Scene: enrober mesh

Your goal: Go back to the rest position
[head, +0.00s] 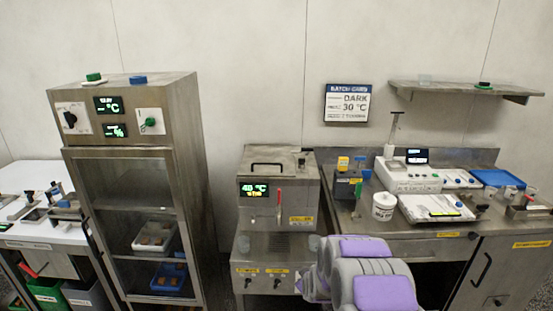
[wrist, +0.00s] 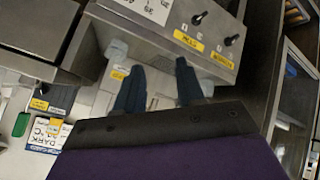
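My gripper shows in the wrist view (wrist: 158,82) with its two dark fingers apart and nothing visible between them. It points toward the lower front of the steel enrober unit, where yellow labels and black knobs show. In the head view my purple and grey arm (head: 370,280) is at the bottom centre, in front of the enrober machine (head: 285,190) and the right-hand counter. The fingertips are hidden in the head view. The enrober's display reads about 40 °C, and a red handle is on its front.
A tall steel cabinet (head: 135,140) with trays inside stands at left, beside a white table (head: 30,215). The steel counter (head: 440,222) at right holds a scale (head: 408,174), a white tub (head: 384,206) and a blue tray (head: 497,177). A wall shelf (head: 465,91) hangs above.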

